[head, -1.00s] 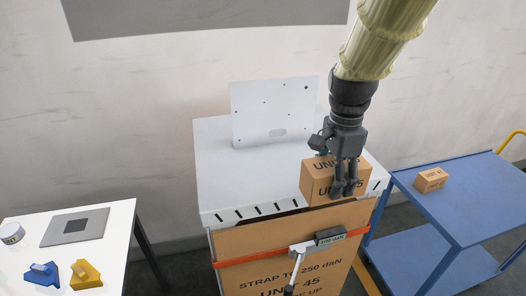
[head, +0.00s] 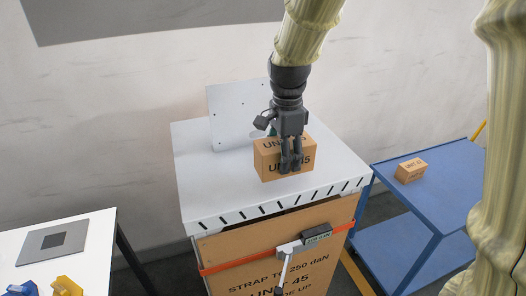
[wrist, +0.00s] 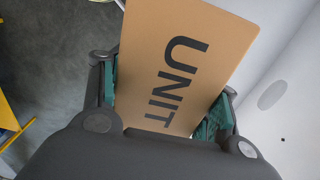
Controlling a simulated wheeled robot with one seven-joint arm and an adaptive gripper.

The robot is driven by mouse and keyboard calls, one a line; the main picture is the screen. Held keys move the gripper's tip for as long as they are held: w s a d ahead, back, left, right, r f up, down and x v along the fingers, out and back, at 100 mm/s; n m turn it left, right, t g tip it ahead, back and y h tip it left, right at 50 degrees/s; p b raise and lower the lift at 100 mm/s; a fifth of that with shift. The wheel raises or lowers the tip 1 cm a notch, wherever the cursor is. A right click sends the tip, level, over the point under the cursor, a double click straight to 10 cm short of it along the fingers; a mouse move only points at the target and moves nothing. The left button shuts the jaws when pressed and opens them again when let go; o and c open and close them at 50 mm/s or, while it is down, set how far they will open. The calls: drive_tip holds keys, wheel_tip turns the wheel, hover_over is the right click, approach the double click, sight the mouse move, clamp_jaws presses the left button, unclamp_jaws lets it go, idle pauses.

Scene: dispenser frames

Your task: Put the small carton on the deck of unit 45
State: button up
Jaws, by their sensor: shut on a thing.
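A brown carton (head: 269,167) with "UNIT" lettering and a number ending in 5 is held by my gripper (head: 290,168), which is shut on it from above. In the wrist view the carton (wrist: 178,65) sits between the green-padded fingers. It is over the front middle of the white deck (head: 208,178) of the unit; I cannot tell whether its underside touches. The unit's big front carton (head: 315,272) reads "UNIT 45". Another, smaller-looking carton (head: 410,171) lies on the blue cart at the right.
An upright white perforated plate (head: 226,118) stands at the deck's back. An orange strap (head: 232,263) with a tensioner (head: 317,236) crosses the big carton. The blue cart (head: 437,190) is at right. A white table (head: 92,262) at left holds a grey plate (head: 55,241) and yellow parts.

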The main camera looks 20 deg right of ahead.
drive_tip(key=w, duration=0.1)
drive_tip(key=w+a+p, duration=0.1)
drive_tip(key=w, duration=0.1)
drive_tip(key=w+a+p, duration=0.1)
drive_tip(key=w, duration=0.1)
drive_tip(key=shift+w+a+f, duration=0.2)
drive_tip(key=shift+a, duration=0.05)
drive_tip(key=shift+w+a+f+p, duration=0.15)
drive_tip(key=shift+w+a+p, duration=0.3)
drive_tip(key=shift+w, duration=0.3)
drive_tip(key=shift+f+p, duration=0.8)
drive_tip(key=shift+f, duration=0.05)
drive_tip(key=shift+f+p, duration=0.35)
drive_tip(key=shift+f, duration=0.65)
drive_tip(key=shift+f, duration=0.1)
drive_tip(key=o, duration=1.3)
drive_tip(key=shift+r+b, duration=2.7)
drive_tip(key=shift+r, duration=3.45)
